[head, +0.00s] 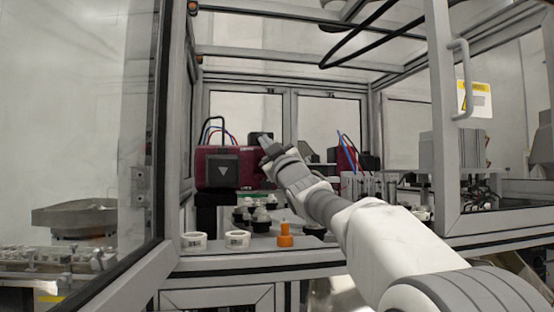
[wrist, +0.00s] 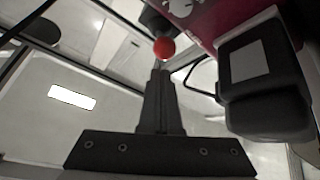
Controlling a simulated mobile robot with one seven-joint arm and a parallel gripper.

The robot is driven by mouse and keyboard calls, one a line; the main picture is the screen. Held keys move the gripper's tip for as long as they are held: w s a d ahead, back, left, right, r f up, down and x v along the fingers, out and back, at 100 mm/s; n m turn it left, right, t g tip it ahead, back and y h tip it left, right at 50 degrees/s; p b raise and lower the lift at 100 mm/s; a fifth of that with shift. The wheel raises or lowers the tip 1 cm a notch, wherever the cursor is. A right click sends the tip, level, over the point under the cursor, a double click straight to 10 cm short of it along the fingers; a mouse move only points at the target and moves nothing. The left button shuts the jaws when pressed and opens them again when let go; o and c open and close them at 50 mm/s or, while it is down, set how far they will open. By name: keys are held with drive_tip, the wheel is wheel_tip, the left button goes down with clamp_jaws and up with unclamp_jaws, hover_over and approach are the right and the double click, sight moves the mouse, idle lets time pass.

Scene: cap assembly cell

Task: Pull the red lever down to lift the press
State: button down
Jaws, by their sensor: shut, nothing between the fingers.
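The red ball knob of the lever (wrist: 164,47) shows in the wrist view, just beyond my fingertips and in line with them. I cannot tell whether they touch it. I cannot make out the knob in the head view, where my gripper covers that area. My gripper (head: 266,143) is shut and empty, raised beside the dark red press housing (head: 210,180). Its closed fingers also show in the wrist view (wrist: 159,72). The dark press block (wrist: 262,85) is at the right of the wrist view.
An orange peg piece (head: 285,236) and two white rings (head: 237,240) sit at the bench's front edge. Several dark caps stand behind them. A second dark red unit (head: 346,158) is at the right. Grey frame posts (head: 440,110) border the cell opening.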

drive_tip(key=v, duration=1)
drive_tip(key=shift+s+d+f+b, duration=0.2)
drive_tip(key=shift+s+f+b, duration=0.1)
drive_tip(key=shift+b, duration=0.1)
